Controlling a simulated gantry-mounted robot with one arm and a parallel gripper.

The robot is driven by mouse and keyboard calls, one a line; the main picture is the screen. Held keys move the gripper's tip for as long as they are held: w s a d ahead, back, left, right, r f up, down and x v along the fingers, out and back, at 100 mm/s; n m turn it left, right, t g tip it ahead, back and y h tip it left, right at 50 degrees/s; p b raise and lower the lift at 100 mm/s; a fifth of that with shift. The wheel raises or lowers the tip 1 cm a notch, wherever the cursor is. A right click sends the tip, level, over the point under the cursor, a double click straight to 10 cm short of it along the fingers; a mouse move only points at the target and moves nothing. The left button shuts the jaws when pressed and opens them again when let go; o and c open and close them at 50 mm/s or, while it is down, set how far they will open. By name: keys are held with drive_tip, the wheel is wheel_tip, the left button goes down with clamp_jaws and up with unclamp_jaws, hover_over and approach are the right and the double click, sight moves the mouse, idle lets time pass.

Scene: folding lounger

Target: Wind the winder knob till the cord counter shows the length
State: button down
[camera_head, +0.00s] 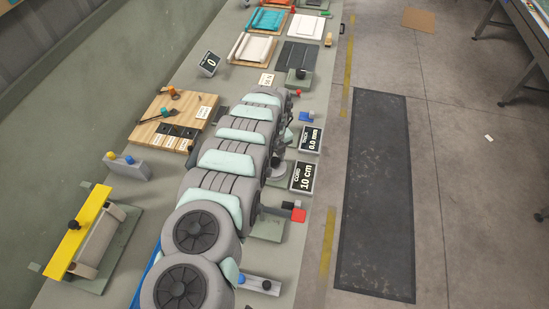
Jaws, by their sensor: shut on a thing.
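The cord counter (302,177) is a dark display in a pale frame at the right edge of the bench, and it reads 10 cm. My grey and pale green arm (235,160) runs along the middle of the bench and covers much of what lies under it. I cannot make out my gripper's fingers; they are hidden behind the arm. I cannot clearly pick out the winder knob.
Another display (311,138) reads 0.0 mm. A wooden board (150,133) with tools and a yellow-topped fixture (78,235) stand left of my arm. Trays (252,48) fill the far end.

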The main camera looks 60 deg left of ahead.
sight(275, 161)
idle(0.4)
drive_tip(key=c, duration=0.9)
unclamp_jaws()
drive_tip(key=shift+o, duration=0.2)
wheel_tip(275, 161, up, 11)
drive_tip(key=b, duration=0.1)
drive_tip(key=shift+f, duration=0.1)
